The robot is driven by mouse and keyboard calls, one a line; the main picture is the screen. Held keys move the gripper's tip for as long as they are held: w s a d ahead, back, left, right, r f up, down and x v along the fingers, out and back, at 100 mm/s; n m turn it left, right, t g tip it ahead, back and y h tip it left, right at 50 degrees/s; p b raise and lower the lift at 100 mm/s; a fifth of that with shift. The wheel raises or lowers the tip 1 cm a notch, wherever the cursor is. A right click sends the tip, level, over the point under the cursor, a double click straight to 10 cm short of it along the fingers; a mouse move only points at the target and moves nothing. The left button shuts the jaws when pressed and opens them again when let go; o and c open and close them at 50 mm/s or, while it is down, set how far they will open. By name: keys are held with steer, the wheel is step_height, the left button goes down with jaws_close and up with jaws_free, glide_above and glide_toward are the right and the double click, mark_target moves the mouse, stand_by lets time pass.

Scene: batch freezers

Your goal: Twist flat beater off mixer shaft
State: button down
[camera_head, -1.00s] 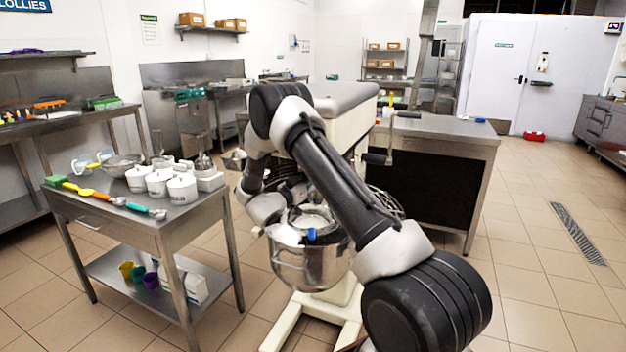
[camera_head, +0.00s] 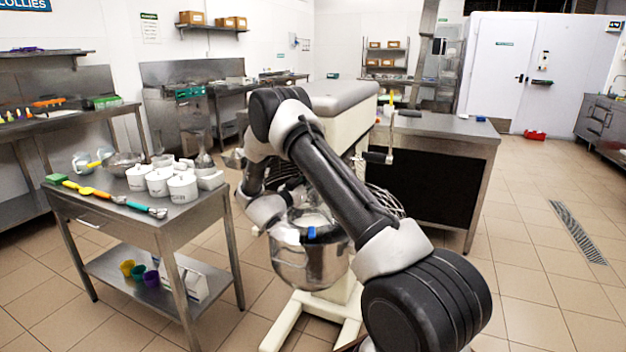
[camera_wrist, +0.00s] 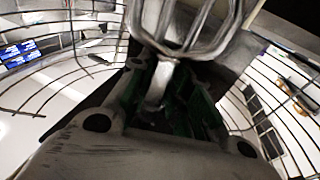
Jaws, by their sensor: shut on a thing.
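The mixer (camera_head: 352,97) is a cream machine with a grey top, standing behind my arm. The flat beater (camera_wrist: 190,25) is a pale metal frame with open loops at the top of the wrist view. Its stem (camera_wrist: 161,80) runs down between the green-lined fingers of my gripper (camera_wrist: 168,98), which is shut on it. In the head view my gripper and the beater are hidden by my arm. The steel mixer bowl (camera_head: 315,268) stands below my wrist. The mixer shaft cannot be made out.
The wire guard (camera_wrist: 65,70) curves around my gripper on both sides in the wrist view. A steel cart (camera_head: 150,222) with white tubs (camera_head: 158,183) and utensils stands left of the mixer. A steel-topped counter (camera_head: 450,135) is behind right.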

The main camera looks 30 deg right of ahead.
steer(key=shift+f, duration=0.75)
steer(key=s+a+n+t+y, duration=0.1)
steer(key=s+a, duration=0.3)
steer(key=a, duration=0.5)
steer(key=s+a+r+n+t+y, duration=0.1)
steer(key=s+a+t, duration=0.1)
steer(key=s+a, duration=0.3)
steer(key=s+a+r+n+t+y, duration=0.1)
steer(key=s+a, duration=0.3)
steer(key=a, duration=0.8)
steer(key=shift+s+a+n+t, duration=0.25)
steer(key=shift+a+n+t, duration=0.05)
steer(key=shift+a+t, duration=0.1)
stand_by(0.5)
stand_by(0.3)
